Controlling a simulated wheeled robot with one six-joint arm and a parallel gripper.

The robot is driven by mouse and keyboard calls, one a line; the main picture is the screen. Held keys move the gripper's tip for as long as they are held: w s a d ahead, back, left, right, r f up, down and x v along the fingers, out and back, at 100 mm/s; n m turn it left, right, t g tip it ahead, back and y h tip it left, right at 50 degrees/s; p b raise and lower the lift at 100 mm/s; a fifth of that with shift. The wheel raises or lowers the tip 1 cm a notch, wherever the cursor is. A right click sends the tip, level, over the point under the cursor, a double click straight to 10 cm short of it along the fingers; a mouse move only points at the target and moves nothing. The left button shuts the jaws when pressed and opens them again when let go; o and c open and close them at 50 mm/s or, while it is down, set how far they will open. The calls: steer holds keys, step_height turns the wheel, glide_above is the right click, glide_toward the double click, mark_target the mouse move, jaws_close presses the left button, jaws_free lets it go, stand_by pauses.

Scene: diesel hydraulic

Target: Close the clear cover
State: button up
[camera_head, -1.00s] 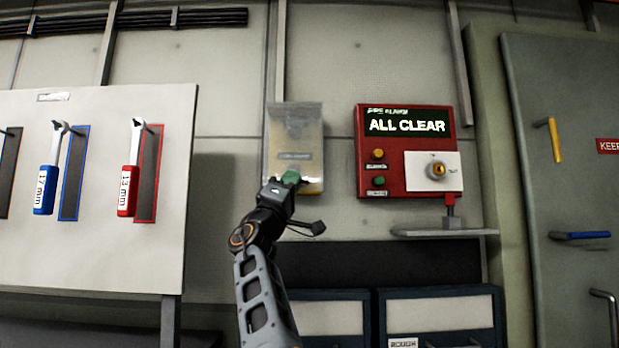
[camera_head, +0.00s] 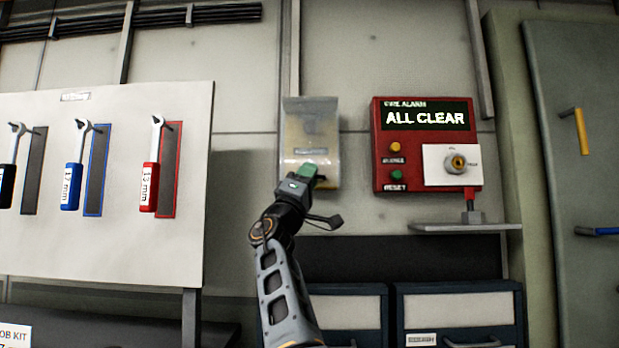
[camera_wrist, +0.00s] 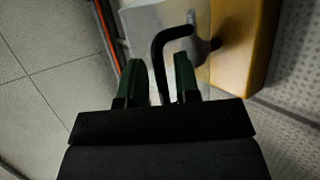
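The clear cover (camera_head: 311,108) is a see-through piece on the front of a yellowish wall box (camera_head: 312,135); how far open it stands is hard to tell. My gripper (camera_head: 312,174) is at the lower part of the box, hiding some of it. In the wrist view its two green fingers (camera_wrist: 163,80) stand apart. A black bent bar (camera_wrist: 160,52) runs in the gap between them, with visible room on both sides. The box's yellow side (camera_wrist: 243,45) shows to the right, with a grey piece beside the bar. Whether the bar belongs to the cover is unclear.
A red fire alarm panel (camera_head: 380,170) reading "ALL CLEAR" is right of the box, above a small shelf (camera_head: 465,227). A white tool board (camera_head: 120,245) with hanging wrenches is at left. Dark-framed drawers (camera_head: 460,312) stand below.

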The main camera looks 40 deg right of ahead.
steer(key=shift+w+d+f+t, duration=0.1)
steer(key=shift+w+f+t, duration=0.1)
steer(key=shift+t, duration=0.1)
steer(key=shift+s+a+f+b, duration=0.1)
steer(key=shift+a+f+b, duration=0.15)
steer(key=shift+f+b, duration=0.25)
steer(key=b+v, duration=0.6)
steer(key=v, duration=0.6)
steer(key=shift+s+a, duration=0.2)
steer(key=shift+a, duration=0.25)
steer(key=shift+d, duration=0.1)
